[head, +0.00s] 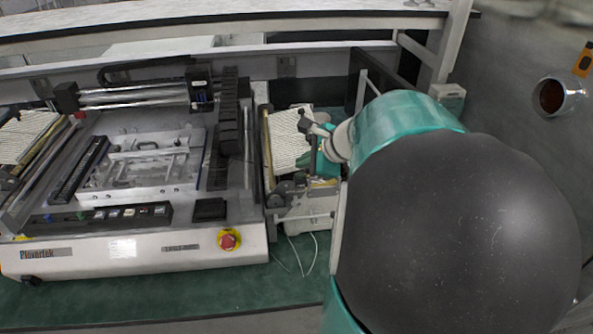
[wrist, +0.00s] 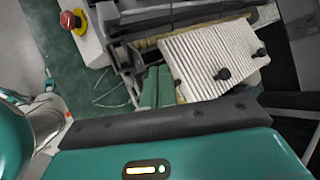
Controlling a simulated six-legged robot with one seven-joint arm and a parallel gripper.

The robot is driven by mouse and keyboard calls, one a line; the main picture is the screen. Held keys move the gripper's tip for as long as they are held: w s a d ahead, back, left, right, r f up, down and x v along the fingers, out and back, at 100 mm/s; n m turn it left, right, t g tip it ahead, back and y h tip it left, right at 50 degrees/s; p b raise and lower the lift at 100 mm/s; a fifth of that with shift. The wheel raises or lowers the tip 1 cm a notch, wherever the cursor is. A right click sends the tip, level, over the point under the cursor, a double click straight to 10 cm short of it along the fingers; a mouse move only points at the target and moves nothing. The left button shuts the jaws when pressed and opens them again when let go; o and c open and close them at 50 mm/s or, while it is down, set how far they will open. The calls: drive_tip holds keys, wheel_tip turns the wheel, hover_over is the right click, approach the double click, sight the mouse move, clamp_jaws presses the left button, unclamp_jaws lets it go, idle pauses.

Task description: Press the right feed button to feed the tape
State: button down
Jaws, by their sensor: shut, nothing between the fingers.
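The right tape feeder, with a pale ribbed top (head: 284,143), stands just right of the machine. The ribbed top also shows in the wrist view (wrist: 195,62), with two small dark knob-like parts over it that I cannot identify for sure. Dark feeder parts (head: 289,190) sit at its near end. I cannot make out the right feed button in either view. My gripper (head: 306,126) reaches in from the right, over the right side of the feeder; it is shut and empty. Whether it touches the feeder, I cannot tell.
Another ribbed feeder (head: 28,136) stands at far left. White cables (head: 303,258) hang below the right feeder. The green mat (head: 160,302) in front is clear.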

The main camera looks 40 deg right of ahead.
wheel_tip(320, 180, up, 5)
drive_tip(key=shift+r, duration=0.1)
idle(0.4)
drive_tip(key=shift+a, duration=0.1)
idle(0.6)
drive_tip(key=s+a+f+n+g, duration=0.1)
drive_tip(key=s+a+n, duration=0.2)
drive_tip(key=a+n, duration=0.5)
drive_tip(key=s+a+n+g, duration=0.1)
drive_tip(key=s+a+n, duration=0.2)
drive_tip(key=a+n, duration=0.6)
drive_tip(key=s+a+f+n+g+h, duration=0.1)
drive_tip(key=s+a+n, duration=0.2)
drive_tip(key=a+n, duration=0.5)
drive_tip(key=shift+s+a+f+n+g, duration=0.25)
drive_tip(key=shift+a+f+n+g, duration=0.1)
drive_tip(key=shift+a, duration=0.7)
